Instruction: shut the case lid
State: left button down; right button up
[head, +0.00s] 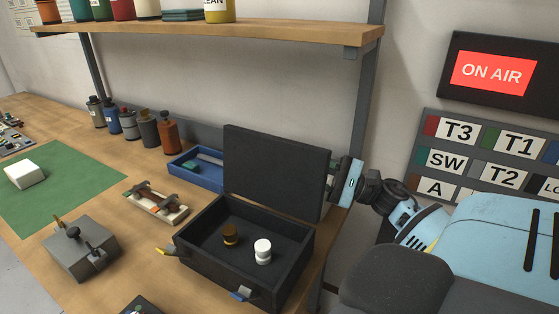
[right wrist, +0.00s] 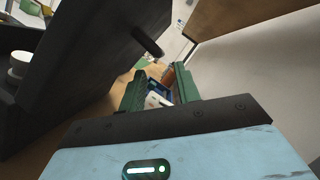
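The black case (head: 205,268) stands on the bench with its lid (head: 275,168) raised about upright at the back. A brown knob-like piece (head: 230,236) and a white one (head: 263,251) stand inside. My right gripper (head: 333,182) is at the lid's right edge, its fingers partly hidden behind the lid. In the right wrist view the lid (right wrist: 85,65) fills the left side, and the green fingers of my right gripper (right wrist: 160,88) are apart with nothing between them. I cannot tell whether they touch the lid. My left gripper is not in view.
A blue tray (head: 196,173) sits behind the case's left side. A small fixture (head: 157,203) and a grey box (head: 80,250) stand to the left. A shelf (head: 210,42) runs above, with its post (head: 362,110) behind my right gripper.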

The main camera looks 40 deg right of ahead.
aim_at(285, 160)
jog(key=shift+p+x, duration=0.55)
jog(key=shift+x, duration=2.9)
grip_shut()
